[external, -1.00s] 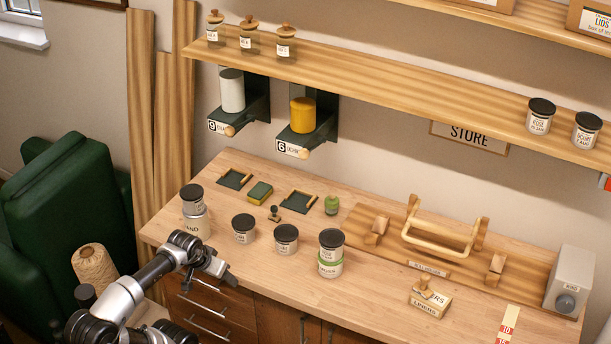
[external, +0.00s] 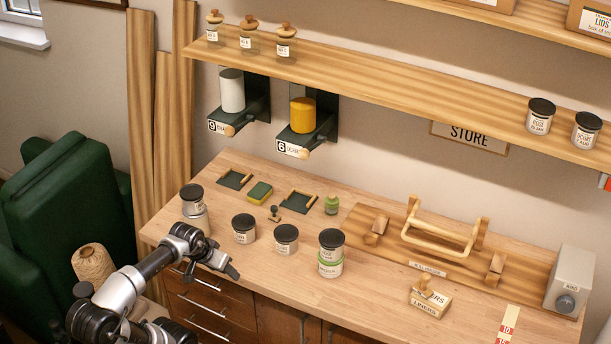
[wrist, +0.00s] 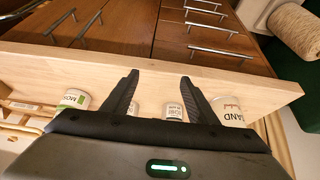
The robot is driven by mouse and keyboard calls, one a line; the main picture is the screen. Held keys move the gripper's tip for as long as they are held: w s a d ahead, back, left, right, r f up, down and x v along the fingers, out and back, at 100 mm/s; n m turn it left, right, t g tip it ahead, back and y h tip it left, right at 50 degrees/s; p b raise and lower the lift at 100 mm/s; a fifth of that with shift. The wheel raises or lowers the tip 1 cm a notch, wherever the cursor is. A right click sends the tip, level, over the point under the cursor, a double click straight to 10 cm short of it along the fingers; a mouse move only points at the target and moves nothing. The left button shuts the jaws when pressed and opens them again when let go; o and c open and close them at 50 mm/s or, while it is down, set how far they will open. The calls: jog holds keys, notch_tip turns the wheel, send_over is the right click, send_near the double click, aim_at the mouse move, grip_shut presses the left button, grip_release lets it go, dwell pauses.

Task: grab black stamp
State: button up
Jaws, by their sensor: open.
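A small stamp (external: 274,213) with a dark, upright handle stands on the wooden table, between the green-and-yellow block and the second dark tray in the external view. My gripper (external: 233,271) is at the table's front edge, in front of the jars and apart from the stamp. In the wrist view my gripper (wrist: 160,79) has its two black fingers spread, with nothing between them. The stamp does not show in the wrist view.
Dark-lidded jars (external: 244,228) stand between my gripper and the stamp. A taller jar labelled SAND (external: 196,220) is at the left.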

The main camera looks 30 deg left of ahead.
jog(key=w+r+p, duration=0.9)
jog(key=w+r, duration=0.1)
jog(key=w, duration=0.1)
jog(key=m+g+p, duration=0.1)
jog(key=p, duration=0.7)
send_near(272, 211)
jog(key=b+x, duration=0.1)
jog(key=x, duration=0.3)
jog(key=shift+s+a+f+b, duration=0.1)
jog(key=shift+f+b, duration=0.2)
jog(key=shift+f, duration=0.05)
jog(key=shift+x, duration=3.1)
jog(key=shift+r, duration=0.1)
jog(key=c, duration=1.1)
